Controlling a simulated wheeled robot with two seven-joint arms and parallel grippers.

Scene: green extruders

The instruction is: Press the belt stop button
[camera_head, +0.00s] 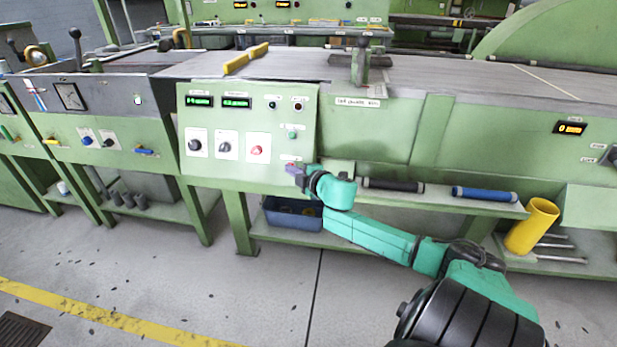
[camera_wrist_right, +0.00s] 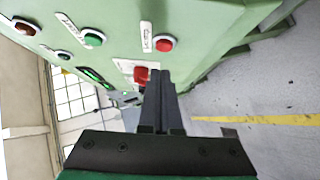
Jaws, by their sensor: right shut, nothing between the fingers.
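The green control panel (camera_head: 247,114) stands at the front of the machine. In the right wrist view a round red button (camera_wrist_right: 166,43) with a white label lies just beyond my right fingertips (camera_wrist_right: 160,74); the label's text is too small to read surely. A green button (camera_wrist_right: 94,39) sits to its left, and it also shows in the head view (camera_head: 292,135). My right gripper (camera_head: 296,171) is at the panel's lower right corner, shut and empty. In the head view it hides the red button's spot, and I cannot tell whether it touches. My left gripper is not in view.
A red knob (camera_head: 257,150) on a white plate is left of my right gripper; it also shows in the wrist view (camera_wrist_right: 140,76). Two more knobs are farther left. Below are a blue bin (camera_head: 290,217), a shelf with rollers and a yellow cup (camera_head: 532,225). The floor in front is clear.

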